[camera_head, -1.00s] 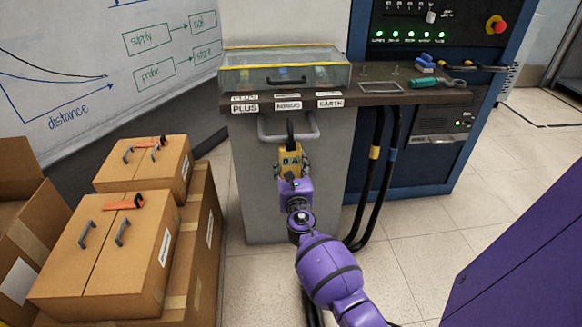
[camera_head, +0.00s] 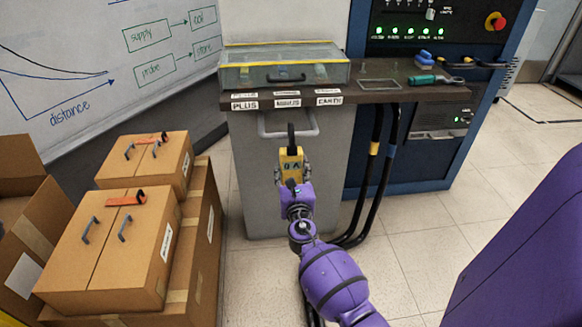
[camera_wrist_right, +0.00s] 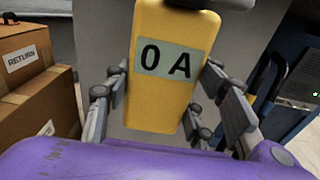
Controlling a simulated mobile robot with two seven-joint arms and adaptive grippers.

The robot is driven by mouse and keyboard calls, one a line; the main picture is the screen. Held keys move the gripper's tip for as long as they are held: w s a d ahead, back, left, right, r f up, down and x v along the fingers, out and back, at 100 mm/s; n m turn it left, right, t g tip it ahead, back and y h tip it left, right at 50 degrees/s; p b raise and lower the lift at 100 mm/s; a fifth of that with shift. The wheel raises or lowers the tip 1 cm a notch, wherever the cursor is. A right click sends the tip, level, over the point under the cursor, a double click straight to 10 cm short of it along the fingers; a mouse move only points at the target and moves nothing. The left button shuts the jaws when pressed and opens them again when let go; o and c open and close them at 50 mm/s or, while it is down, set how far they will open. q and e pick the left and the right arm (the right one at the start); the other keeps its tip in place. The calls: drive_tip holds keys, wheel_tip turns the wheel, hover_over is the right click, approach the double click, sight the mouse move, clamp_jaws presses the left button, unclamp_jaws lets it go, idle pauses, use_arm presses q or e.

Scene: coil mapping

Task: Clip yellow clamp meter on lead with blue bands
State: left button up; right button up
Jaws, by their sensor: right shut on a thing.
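The yellow clamp meter (camera_head: 291,163) is held in my right gripper (camera_head: 292,174), in front of the grey cabinet. Its dark jaw points up in the head view. In the right wrist view the meter (camera_wrist_right: 172,62) stands between the fingers of my right gripper (camera_wrist_right: 168,105) and its display reads "0 A". Two black leads hang at the right of the cabinet. The lead with blue bands (camera_head: 390,151) is the right one; the lead with a yellow band (camera_head: 374,148) is left of it. The meter is apart from both, to their left. My left gripper is out of view.
A glass-lidded case (camera_head: 285,72) and tools lie on the dark worktop (camera_head: 425,92). The grey cabinet (camera_head: 250,190) has a handle bar (camera_head: 262,128). Cardboard boxes (camera_head: 110,250) stand at left. A blue power rack (camera_head: 450,150) stands behind the leads. Floor right of the leads is clear.

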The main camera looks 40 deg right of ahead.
drive_tip(key=shift+p+v, duration=0.3)
drive_tip(key=shift+v, duration=1.45)
drive_tip(key=shift+r, duration=0.15)
